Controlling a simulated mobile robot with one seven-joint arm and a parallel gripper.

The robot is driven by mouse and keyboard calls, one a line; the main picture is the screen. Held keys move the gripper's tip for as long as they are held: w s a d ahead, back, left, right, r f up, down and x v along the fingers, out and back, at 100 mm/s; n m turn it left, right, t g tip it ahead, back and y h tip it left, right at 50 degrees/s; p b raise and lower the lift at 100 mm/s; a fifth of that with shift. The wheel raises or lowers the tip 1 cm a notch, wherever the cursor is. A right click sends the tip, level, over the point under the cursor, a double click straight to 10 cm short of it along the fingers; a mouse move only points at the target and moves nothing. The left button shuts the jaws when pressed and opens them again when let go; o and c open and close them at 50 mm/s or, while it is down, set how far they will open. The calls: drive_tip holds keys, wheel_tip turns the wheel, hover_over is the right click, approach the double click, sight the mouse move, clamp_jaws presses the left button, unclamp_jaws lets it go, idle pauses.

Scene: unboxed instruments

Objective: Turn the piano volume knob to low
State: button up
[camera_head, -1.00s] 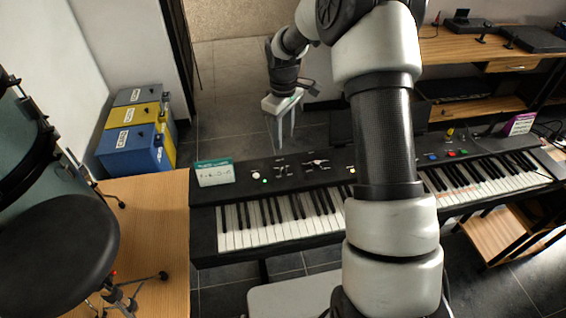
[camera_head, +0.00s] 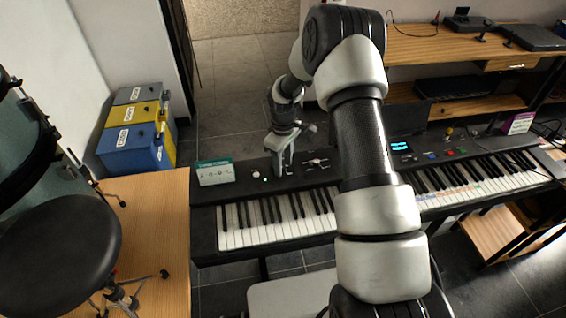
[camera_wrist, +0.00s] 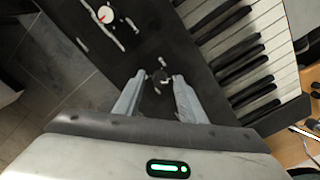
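The black piano (camera_head: 232,189) stands in front of me, its control panel behind the keys. My gripper (camera_head: 284,171) points down over the left part of that panel. In the wrist view, its two pale fingers (camera_wrist: 157,92) are apart, with a small dark knob (camera_wrist: 160,77) between and just beyond their tips. I cannot tell whether they touch it. A white knob with a red mark (camera_wrist: 105,15) sits further along the panel. In the head view, a small white knob (camera_head: 256,175) is left of my gripper, near a green light (camera_head: 265,180). I cannot read which knob is volume.
A green-and-white card (camera_head: 215,172) stands on the piano's left end. A wooden table (camera_head: 150,225) and a black stool (camera_head: 60,255) are at the left. Blue, yellow and grey boxes (camera_head: 135,130) stand behind. A lit display (camera_head: 400,146) is right of my arm.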

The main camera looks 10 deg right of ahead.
clamp_jaws()
drive_tip(key=shift+m+b, duration=0.4)
drive_tip(key=shift+b, duration=0.05)
drive_tip(key=m+b, duration=0.2)
drive_tip(key=m, duration=0.1)
drive_tip(key=shift+f, duration=0.15)
drive_tip(key=m+b, duration=0.3)
drive_tip(key=m, duration=0.2)
drive_tip(key=m+b, duration=0.1)
drive_tip(key=m, duration=0.3)
drive_tip(key=shift+m, duration=0.4)
drive_tip(key=shift+r+m+b, duration=0.2)
drive_tip(key=shift+m+b, duration=0.2)
drive_tip(key=shift+m, duration=1.6)
